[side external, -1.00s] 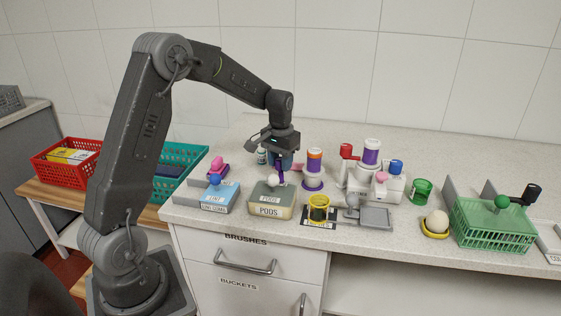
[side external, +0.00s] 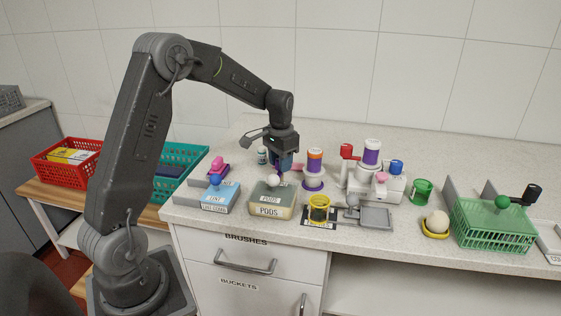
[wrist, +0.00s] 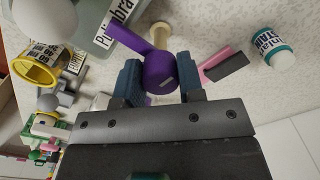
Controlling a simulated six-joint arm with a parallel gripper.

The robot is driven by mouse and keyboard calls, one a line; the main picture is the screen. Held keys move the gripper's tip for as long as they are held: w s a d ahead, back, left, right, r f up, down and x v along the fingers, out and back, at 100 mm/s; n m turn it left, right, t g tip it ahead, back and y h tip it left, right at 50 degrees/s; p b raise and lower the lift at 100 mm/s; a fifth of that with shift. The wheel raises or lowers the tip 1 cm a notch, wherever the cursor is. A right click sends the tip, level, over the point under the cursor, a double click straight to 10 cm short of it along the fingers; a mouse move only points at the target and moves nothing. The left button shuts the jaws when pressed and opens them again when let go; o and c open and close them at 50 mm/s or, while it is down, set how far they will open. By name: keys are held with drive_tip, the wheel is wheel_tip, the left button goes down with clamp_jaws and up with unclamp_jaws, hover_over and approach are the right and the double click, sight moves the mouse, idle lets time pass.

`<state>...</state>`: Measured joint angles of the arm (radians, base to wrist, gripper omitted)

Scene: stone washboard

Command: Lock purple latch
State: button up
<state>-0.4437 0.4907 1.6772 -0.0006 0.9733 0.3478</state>
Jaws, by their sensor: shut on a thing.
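The purple latch (wrist: 160,72) has a rounded body with a flat arm reaching up and left in the wrist view. My gripper (wrist: 160,82) is shut on its rounded body, with one blue finger on each side. In the side external view my gripper (side external: 284,168) is low over the counter, just behind the PODS box (side external: 268,211). It hides most of the latch there. A pale round post shows just beyond the latch in the wrist view. I cannot tell whether the latch is locked.
A purple-and-orange stack (side external: 314,170) stands close to the right of my gripper. A blue-knobbed box (side external: 207,197) and a yellow cup (side external: 319,208) are near the front.

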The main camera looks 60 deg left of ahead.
drive_tip(key=o, duration=0.9)
drive_tip(key=shift+r, duration=0.1)
wheel_tip(320, 180, up, 14)
drive_tip(key=shift+f, duration=0.15)
drive_tip(key=s+d+r+t, duration=0.35)
drive_tip(key=s+d, duration=0.55)
drive_tip(key=d, duration=0.3)
drive_tip(key=s+d+f, duration=0.1)
drive_tip(key=s+d, duration=0.1)
drive_tip(key=s, duration=0.2)
drive_tip(key=s+d+f+t, duration=0.1)
drive_tip(key=s+d, duration=0.2)
drive_tip(key=s, duration=0.2)
drive_tip(key=s+d+f+m+t, duration=0.1)
drive_tip(key=s+d+f, duration=0.1)
drive_tip(key=s, duration=0.3)
drive_tip(key=shift+d, duration=0.55)
